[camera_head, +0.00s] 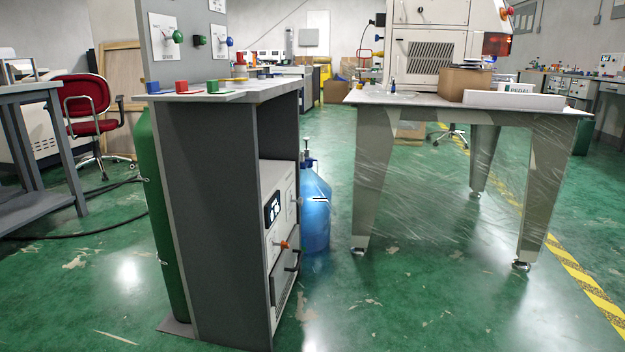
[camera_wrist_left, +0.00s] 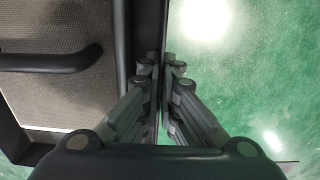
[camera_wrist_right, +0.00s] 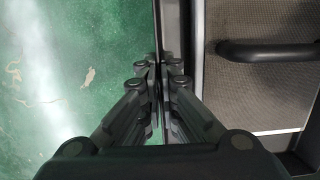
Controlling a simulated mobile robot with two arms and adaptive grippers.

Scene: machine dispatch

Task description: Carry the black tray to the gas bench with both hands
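The black tray (camera_wrist_left: 65,95) shows only in the wrist views, with a dark rim and a brownish-grey floor. A black handle bar (camera_wrist_left: 50,58) shows on it in the left wrist view. My left gripper (camera_wrist_left: 160,80) is closed around one rim of the tray. My right gripper (camera_wrist_right: 158,76) is closed around another rim, and the tray (camera_wrist_right: 265,90) extends to the right there. Green floor lies below both grippers. The gas bench (camera_head: 215,150) is the grey unit left of centre in the head view. Neither gripper nor the tray shows in the head view.
Red, green and blue blocks (camera_head: 182,87) sit on the bench's top. A green cylinder (camera_head: 160,220) stands at its left side, a blue bottle (camera_head: 315,208) at its right. A film-wrapped table (camera_head: 420,98) stands to the right. The floor in front is clear.

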